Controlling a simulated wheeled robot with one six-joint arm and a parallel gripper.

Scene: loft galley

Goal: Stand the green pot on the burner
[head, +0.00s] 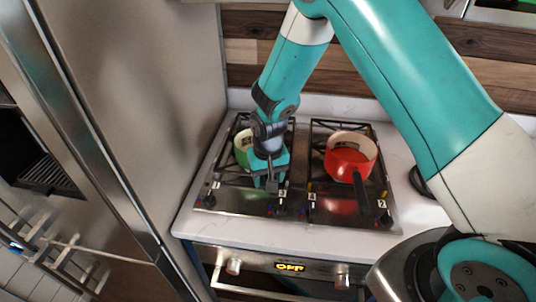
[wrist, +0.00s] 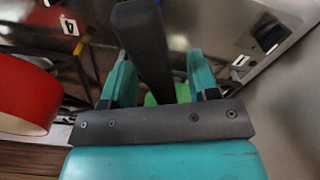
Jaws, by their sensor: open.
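The green pot (head: 243,149) is on the left half of the stove, towards the back. My arm and gripper hide much of it in the head view; whether it sits squarely on a burner is unclear. My gripper (head: 268,181) is low over the left grate, just in front of the pot. In the wrist view, a dark handle (wrist: 145,45) runs between the two open teal fingers of my gripper (wrist: 160,76), with a little green (wrist: 182,92) showing behind it. I cannot tell whether the fingers touch the handle.
A red pot (head: 350,155) with a dark handle stands on the right grate; it also shows in the wrist view (wrist: 25,95). A tall steel fridge (head: 140,90) stands close on the left. A wood backsplash (head: 246,50) is behind. White counter (head: 250,233) runs along the front.

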